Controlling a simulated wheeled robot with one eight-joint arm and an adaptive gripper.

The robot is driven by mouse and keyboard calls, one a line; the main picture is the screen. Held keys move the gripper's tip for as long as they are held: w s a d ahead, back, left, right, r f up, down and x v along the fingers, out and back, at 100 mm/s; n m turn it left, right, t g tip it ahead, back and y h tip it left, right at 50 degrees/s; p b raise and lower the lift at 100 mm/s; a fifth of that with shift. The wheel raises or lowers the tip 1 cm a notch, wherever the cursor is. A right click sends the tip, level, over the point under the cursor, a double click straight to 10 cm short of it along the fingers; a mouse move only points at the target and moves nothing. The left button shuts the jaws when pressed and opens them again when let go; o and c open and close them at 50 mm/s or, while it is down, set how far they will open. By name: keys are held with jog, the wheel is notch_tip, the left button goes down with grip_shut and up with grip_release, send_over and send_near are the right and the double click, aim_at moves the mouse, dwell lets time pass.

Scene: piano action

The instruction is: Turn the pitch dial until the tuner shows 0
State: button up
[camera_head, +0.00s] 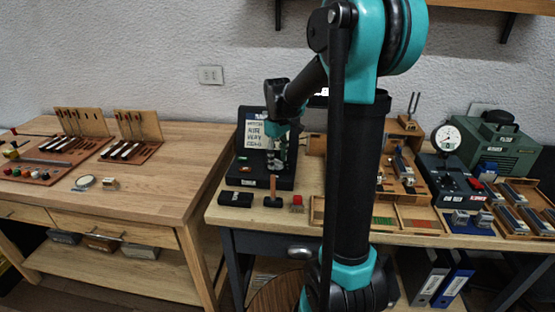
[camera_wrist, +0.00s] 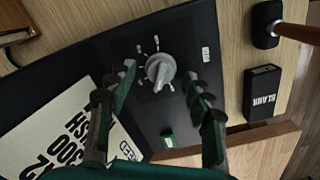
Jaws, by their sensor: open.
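The pitch dial (camera_wrist: 160,70) is a grey knob with a pointer, ringed by short white ticks on a black panel (camera_wrist: 150,105). My gripper (camera_wrist: 158,63) is open, with one finger on each side of the dial; I cannot tell if either finger touches it. In the head view my gripper (camera_head: 277,157) hangs in front of the black unit (camera_head: 240,168) and hides the dial. A white card with large black print (camera_wrist: 65,135) lies left of the dial in the wrist view. I cannot make out a tuner reading in either view.
A black block (camera_wrist: 262,92) and a wooden-handled tool (camera_wrist: 297,32) lie beside the unit. In the head view a red-topped piece (camera_head: 297,202) stands at the bench front. Trays (camera_head: 415,216), a round gauge (camera_head: 447,138) and a green machine (camera_head: 505,145) fill the right side.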

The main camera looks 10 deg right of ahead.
jog(key=shift+f, duration=0.1)
jog(key=shift+c, duration=0.6)
jog(key=c, duration=1)
jog(key=shift+m, duration=0.4)
jog(key=m, duration=0.7)
jog(key=shift+d+m, duration=0.1)
jog(key=shift+m, duration=0.2)
jog(key=m, duration=0.3)
jog(key=shift+m, duration=0.3)
jog(key=shift+d+m, duration=0.1)
jog(key=shift+m, duration=1.7)
